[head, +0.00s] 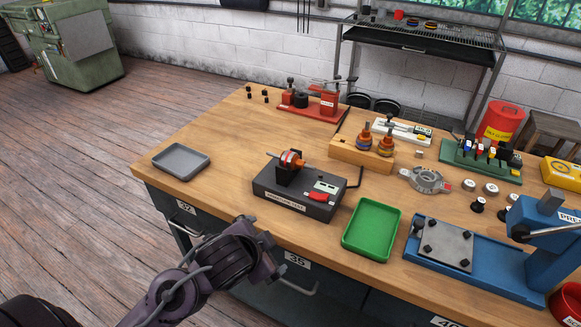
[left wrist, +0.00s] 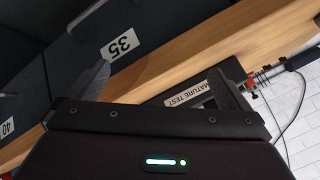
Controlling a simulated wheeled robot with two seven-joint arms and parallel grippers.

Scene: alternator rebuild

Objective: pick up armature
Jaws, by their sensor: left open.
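An orange-red and dark armature (head: 291,160) with a shaft lies across the black support of the armature test box (head: 290,200). Two more armatures, (head: 365,136) and (head: 386,144), stand upright in a wooden block (head: 350,154) behind it. My left gripper (head: 262,228) is at the table's front edge, in front of the test box and apart from the armatures. In the left wrist view its jaws (left wrist: 160,70) are open and empty, with the wooden table edge and the test box label (left wrist: 190,92) beyond them. My right gripper is out of view.
A grey tray (head: 181,159) is left of the test box, with bare wood between. A green tray (head: 371,230) and a blue press (head: 490,255) stand to the right. A red fixture (head: 315,104) stands at the back. A cable runs beside the test box.

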